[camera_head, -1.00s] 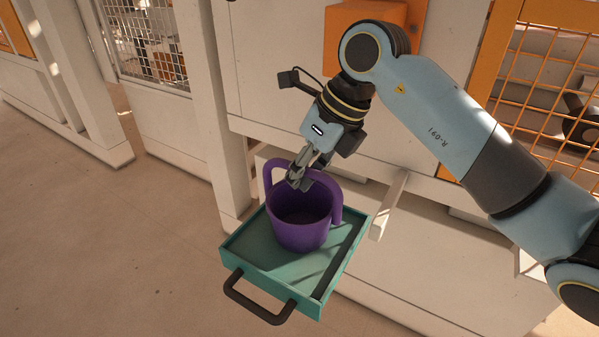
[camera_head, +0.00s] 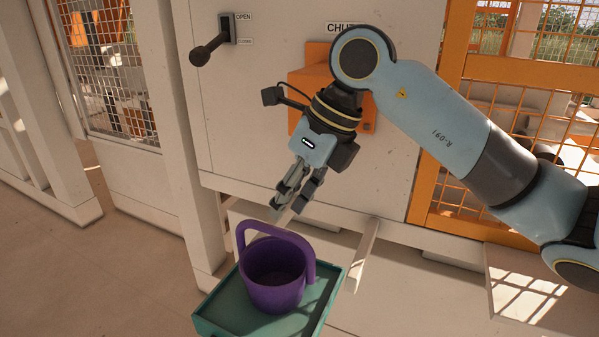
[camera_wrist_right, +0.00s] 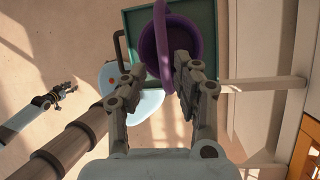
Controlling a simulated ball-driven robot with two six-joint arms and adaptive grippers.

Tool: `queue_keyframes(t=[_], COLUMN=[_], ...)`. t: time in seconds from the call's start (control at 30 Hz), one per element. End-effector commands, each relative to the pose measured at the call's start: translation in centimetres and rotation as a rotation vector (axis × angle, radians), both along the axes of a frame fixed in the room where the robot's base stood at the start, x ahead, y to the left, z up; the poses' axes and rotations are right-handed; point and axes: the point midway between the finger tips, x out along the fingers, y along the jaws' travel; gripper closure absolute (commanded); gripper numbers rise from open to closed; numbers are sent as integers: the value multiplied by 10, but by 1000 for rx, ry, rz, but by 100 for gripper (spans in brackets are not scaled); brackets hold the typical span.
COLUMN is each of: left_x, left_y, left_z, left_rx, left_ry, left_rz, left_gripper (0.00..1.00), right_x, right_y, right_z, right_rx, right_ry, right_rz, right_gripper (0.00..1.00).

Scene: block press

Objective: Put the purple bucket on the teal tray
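The purple bucket (camera_head: 276,287) stands upright on the teal tray (camera_head: 228,308), its handle raised; the tray's front is cut off by the head view's lower edge. My right gripper (camera_head: 282,207) is open and empty, just above the bucket's handle. In the right wrist view the bucket (camera_wrist_right: 183,38) and the tray (camera_wrist_right: 205,12) lie beyond the spread fingers (camera_wrist_right: 161,72), with the handle seen between them. My left gripper (camera_wrist_right: 66,88) shows small at the left of that view, away from the tray; its fingers are too small to judge.
Behind the tray stands a pale machine panel with a black lever (camera_head: 207,49) marked open and closed. An orange box (camera_head: 310,88) sits on the panel behind my right wrist. Mesh guards flank it. The floor at left is clear.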

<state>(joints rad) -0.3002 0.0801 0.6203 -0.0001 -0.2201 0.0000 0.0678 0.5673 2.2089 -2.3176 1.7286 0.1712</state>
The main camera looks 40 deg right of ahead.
Motion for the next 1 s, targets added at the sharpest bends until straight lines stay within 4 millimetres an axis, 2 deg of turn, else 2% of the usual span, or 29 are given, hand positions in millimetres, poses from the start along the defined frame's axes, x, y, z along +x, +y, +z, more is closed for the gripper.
queue_keyframes(t=[0.1, 0.3, 0.93, 1.0], left_x=[1, 1, 1, 1], left_y=[0, 0, 0, 0], left_z=[3, 5, 5, 5], left_rx=[0, 0, 0, 0], left_ry=[-1, -2, -1, -1], left_rz=[0, 0, 0, 0], left_gripper=[62, 62, 62, 62], right_x=[-7, -14, -15, -15], right_y=[-8, -12, -13, -8], right_z=[23, 40, 43, 43], right_rx=[-6, -1, 2, 22], right_ry=[-2, -1, 1, -5], right_rz=[2, 0, 0, 7], right_gripper=[70, 70, 70, 70])
